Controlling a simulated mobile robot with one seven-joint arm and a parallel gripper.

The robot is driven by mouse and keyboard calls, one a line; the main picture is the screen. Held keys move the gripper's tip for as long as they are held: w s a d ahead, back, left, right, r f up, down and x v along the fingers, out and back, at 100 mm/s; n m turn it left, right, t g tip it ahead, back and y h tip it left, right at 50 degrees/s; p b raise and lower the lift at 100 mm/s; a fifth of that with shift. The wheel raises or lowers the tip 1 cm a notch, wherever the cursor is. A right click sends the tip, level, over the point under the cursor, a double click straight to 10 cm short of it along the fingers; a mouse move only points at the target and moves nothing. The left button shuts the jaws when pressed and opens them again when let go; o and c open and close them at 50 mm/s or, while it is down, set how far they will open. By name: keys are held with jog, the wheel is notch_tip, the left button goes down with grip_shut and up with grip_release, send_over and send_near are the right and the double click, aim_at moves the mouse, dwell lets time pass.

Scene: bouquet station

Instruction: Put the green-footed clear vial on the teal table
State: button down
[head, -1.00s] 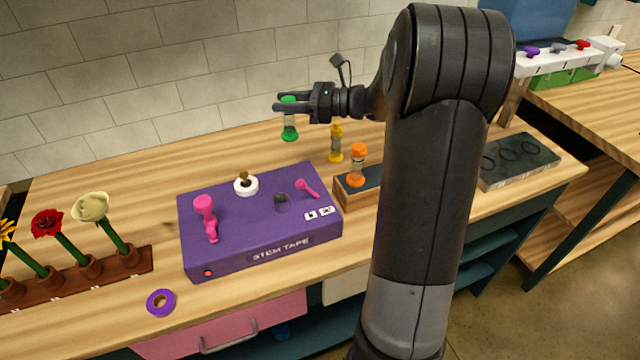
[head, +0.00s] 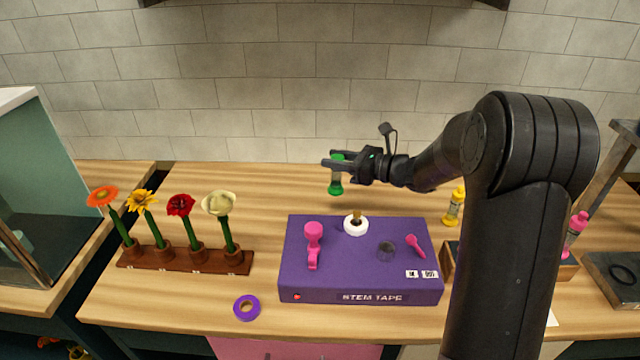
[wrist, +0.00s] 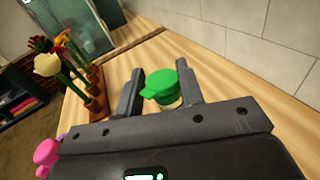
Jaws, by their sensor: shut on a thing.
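The green-footed clear vial (head: 336,177) hangs upright between the fingers of my gripper (head: 338,161), above the wooden bench behind the purple box. My gripper is shut on it. In the wrist view its green cap (wrist: 162,85) shows between the two fingers; the clear body is mostly hidden there. No teal table top can be made out for certain; a teal-walled cabinet (head: 50,150) stands at the far left.
The purple stem tape box (head: 360,285) stands below and in front of my gripper. A brown rack (head: 185,262) with several flowers is at left. A purple tape roll (head: 247,307) lies in front. A yellow bottle (head: 454,208) and a pink bottle (head: 575,232) are at right.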

aim_at(336, 185)
jog(key=w+a+f, duration=0.1)
jog(key=a+f, duration=0.5)
jog(key=f, duration=0.2)
jog(key=shift+w+a, duration=0.2)
jog(key=shift+w, duration=0.15)
jog(key=c, duration=0.9)
grip_release()
jog(key=shift+c, duration=0.2)
jog(key=v, duration=1.2)
jog(key=shift+r, duration=0.1)
